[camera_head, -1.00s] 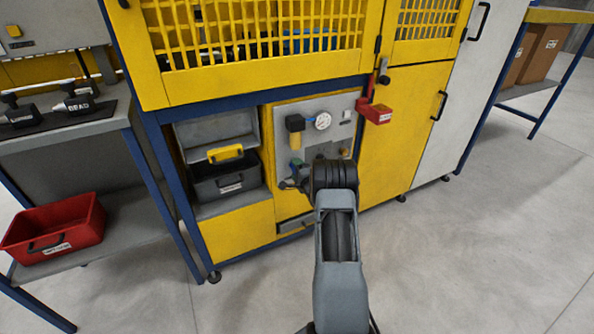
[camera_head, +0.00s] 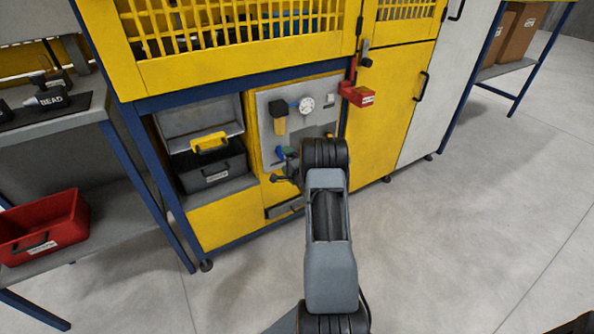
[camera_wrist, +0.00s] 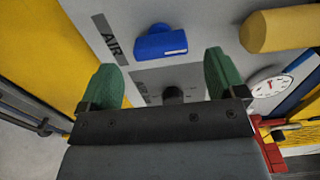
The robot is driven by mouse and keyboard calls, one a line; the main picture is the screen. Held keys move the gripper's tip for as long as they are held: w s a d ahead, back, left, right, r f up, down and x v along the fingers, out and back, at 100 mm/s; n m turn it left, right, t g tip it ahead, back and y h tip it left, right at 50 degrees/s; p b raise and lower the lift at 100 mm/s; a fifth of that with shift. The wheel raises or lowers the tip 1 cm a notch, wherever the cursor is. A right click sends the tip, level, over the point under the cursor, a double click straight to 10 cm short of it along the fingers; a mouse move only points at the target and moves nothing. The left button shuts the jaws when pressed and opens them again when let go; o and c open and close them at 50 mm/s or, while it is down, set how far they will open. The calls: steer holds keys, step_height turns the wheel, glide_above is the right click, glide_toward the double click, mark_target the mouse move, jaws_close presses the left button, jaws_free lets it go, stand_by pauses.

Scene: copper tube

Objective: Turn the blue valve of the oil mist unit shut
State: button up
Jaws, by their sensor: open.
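The blue valve (camera_wrist: 160,42) of the oil mist unit shows in the wrist view as a short blue handle on the grey panel (camera_wrist: 205,14), near an "AIR" label. My gripper (camera_wrist: 161,68) is open, with its two green fingertips apart and nothing between them. The valve lies just beyond the fingertips, sideways between them and not visibly touched. In the head view my gripper (camera_head: 284,163) is at the lower left of the panel, partly hidden by my arm. A small blue patch (camera_head: 279,152) beside it appears to be the valve.
A black knob (camera_wrist: 172,95) shows between the fingers in the wrist view. A yellow cylinder (camera_wrist: 282,28) and a gauge (camera_wrist: 270,86) are at the right. In the head view a red box (camera_head: 357,96) is right of the panel and an open grey case (camera_head: 212,168) left.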

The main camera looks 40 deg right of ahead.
steer(key=s+a+p, duration=0.1)
steer(key=s, duration=0.9)
steer(key=shift+a+p, duration=0.2)
steer(key=shift+p, duration=0.1)
steer(key=w+a+r+n+g+p, duration=0.1)
steer(key=a+r+n+g+p, duration=0.35)
steer(key=r, duration=0.75)
steer(key=w+a+r+n+g+p, duration=0.15)
steer(key=a+r+n+p, duration=0.25)
steer(key=a+r+p, duration=0.55)
steer(key=s+a+r+n+g+y+p, duration=0.1)
steer(key=s+a+r+n+g+p, duration=0.3)
steer(key=s+a+r, duration=0.3)
steer(key=s+a+r+n+g+y+p, duration=0.1)
steer(key=s+a+r+n+g+p, duration=0.3)
steer(key=s+r, duration=1)
steer(key=s+a+n+p, duration=0.1)
steer(key=a+n+p, duration=0.1)
steer(key=a+n, duration=0.1)
steer(key=shift+s+a+y+p, duration=0.3)
steer(key=shift+s+a+y, duration=0.1)
steer(key=shift+a, duration=0.35)
